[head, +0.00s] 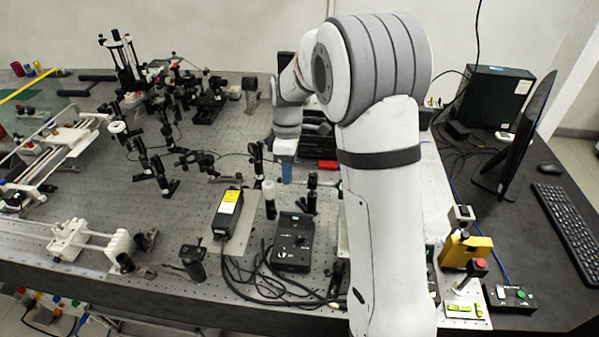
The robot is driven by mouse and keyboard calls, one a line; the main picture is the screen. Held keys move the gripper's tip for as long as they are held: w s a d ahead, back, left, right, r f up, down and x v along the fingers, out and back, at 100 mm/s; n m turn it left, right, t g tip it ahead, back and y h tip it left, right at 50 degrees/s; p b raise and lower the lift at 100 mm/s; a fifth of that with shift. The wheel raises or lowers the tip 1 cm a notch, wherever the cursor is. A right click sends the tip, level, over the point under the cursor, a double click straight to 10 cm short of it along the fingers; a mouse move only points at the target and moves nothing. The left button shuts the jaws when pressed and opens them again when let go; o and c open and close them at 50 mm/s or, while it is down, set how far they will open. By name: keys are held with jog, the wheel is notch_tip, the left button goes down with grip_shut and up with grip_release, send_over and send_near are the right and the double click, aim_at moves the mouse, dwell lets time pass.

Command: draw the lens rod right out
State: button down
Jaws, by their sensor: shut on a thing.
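My gripper (286,178) points straight down in the head view, at the white and blue end of my arm, among short black posts on the perforated optical table. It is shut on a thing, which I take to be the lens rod. The rod is too small and too hidden here to tell its shape or whether its lower end is still in a holder. A black post (312,192) stands just right of the gripper. A post with a pale top (268,196) stands to its left and nearer.
A black box with a yellow label (230,212) and a black control box (293,243) with loose cables lie in front of the gripper. Several optic mounts (160,172) crowd the left. A red block (328,165) lies behind right. A monitor (516,130) stands far right.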

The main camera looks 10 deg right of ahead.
jog(key=shift+w+a, duration=0.15)
jog(key=shift+a, duration=0.25)
jog(key=shift+d+r, duration=0.1)
jog(key=c, duration=1.5)
grip_release()
jog(key=r, duration=0.2)
jog(key=w+r, duration=0.1)
jog(key=r, duration=0.2)
jog(key=r+b, duration=0.1)
jog(key=r, duration=0.1)
jog(key=shift+w+d+r, duration=0.2)
jog(key=shift+r, duration=0.1)
